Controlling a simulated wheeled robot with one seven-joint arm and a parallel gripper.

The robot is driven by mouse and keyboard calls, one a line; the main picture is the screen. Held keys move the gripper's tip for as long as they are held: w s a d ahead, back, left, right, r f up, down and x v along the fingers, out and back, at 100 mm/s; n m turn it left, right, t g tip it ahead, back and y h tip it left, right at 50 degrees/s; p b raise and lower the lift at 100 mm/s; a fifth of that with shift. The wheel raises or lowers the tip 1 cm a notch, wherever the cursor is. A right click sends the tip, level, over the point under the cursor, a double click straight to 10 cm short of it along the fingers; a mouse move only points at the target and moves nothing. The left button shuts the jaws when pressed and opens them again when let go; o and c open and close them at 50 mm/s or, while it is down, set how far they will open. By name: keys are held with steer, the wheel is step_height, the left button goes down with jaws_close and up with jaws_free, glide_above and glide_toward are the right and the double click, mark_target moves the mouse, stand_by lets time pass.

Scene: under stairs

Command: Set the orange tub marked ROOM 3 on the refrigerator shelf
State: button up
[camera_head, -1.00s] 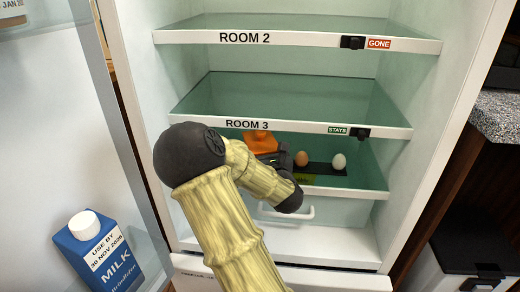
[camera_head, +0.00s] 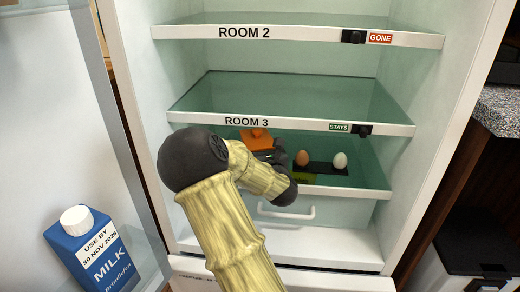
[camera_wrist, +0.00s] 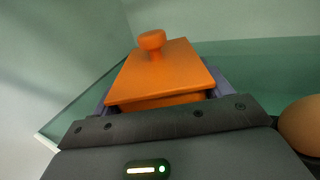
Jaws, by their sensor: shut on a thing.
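The orange tub (camera_head: 257,140), with a lid and a round knob, is inside the refrigerator under the ledge labelled ROOM 3 (camera_head: 246,121). In the wrist view the tub (camera_wrist: 165,72) fills the middle, between my gripper's two bluish fingers. My gripper (camera_wrist: 163,88) is shut on it; in the head view my arm partly hides the gripper and the tub. No marking on the tub can be read. The tub is over the left part of the lower glass shelf (camera_head: 350,192); whether its base touches the glass is hidden.
A brown egg (camera_head: 302,158) and a white egg (camera_head: 340,160) sit on a dark tray right of the tub. In the wrist view the brown egg (camera_wrist: 303,125) is close to my gripper's right side. The ROOM 3 shelf edge is close above. A milk carton (camera_head: 92,250) stands in the door.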

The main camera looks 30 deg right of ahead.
steer(key=o, duration=0.9)
steer(key=shift+f, duration=0.15)
steer(key=o, duration=0.5)
steer(key=shift+r, duration=0.3)
steer(key=p+v, duration=0.2)
steer(key=v, duration=0.7)
steer(key=shift+s+f, duration=0.15)
steer(key=shift+f, duration=0.05)
steer(key=b, duration=0.2)
steer(key=s+b, duration=0.1)
steer(key=b, duration=0.1)
steer(key=shift+a+r, duration=0.1)
steer(key=shift+a, duration=0.2)
steer(key=b+v, duration=0.1)
steer(key=b, duration=0.1)
steer(key=shift+s+d+b, duration=0.15)
steer(key=shift+s+b, duration=0.15)
steer(key=shift+s, duration=0.05)
